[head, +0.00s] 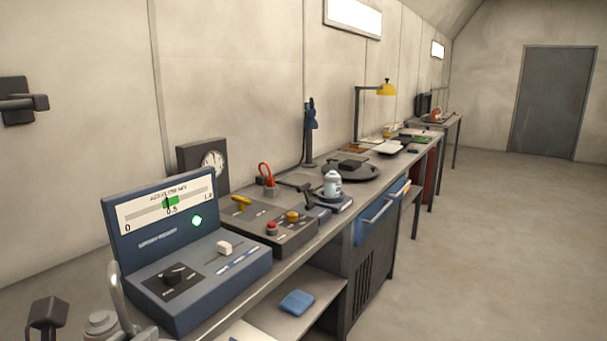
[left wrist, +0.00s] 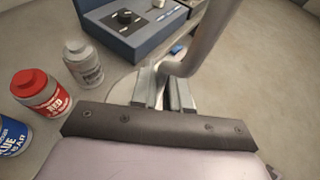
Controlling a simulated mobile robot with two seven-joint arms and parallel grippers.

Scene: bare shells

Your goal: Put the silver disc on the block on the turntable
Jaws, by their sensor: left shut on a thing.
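My left gripper (left wrist: 166,84) is shut on the lower end of a curved silver tube (left wrist: 202,48) in the left wrist view. The tube also shows at the lower left of the head view (head: 117,292). A dark round plate, which looks like the turntable (head: 374,171), lies farther along the bench with a dark block (head: 350,163) on it. I cannot make out the silver disc for certain. A pale rounded surface (left wrist: 121,88) shows partly behind my fingers. My right gripper is not in view.
A blue meter console (head: 215,265) stands beside the tube. Silver (left wrist: 84,66), red (left wrist: 42,92) and blue (left wrist: 12,135) bottles stand left of my gripper. The floor at right is clear.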

